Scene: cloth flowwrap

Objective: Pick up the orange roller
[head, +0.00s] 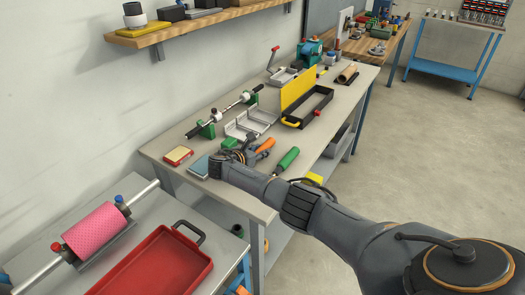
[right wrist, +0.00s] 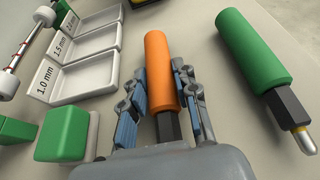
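The orange roller (head: 265,146) lies on the grey workbench. In the right wrist view the orange roller (right wrist: 159,70) is a cylinder with a dark stem pointing back toward my palm. My right gripper (head: 245,152) is over the bench at the stem end of the roller. In the wrist view the right gripper's fingers (right wrist: 162,95) stand open, one on each side of the roller's lower part, with small gaps beside it. My left gripper is not in view.
A green roller (right wrist: 253,50) lies to the right of the orange one. White trays (right wrist: 83,75) marked in mm and a green block (right wrist: 63,135) are on the left. A yellow-edged black frame (head: 309,107) stands farther back. A red tray (head: 160,268) is on the nearer table.

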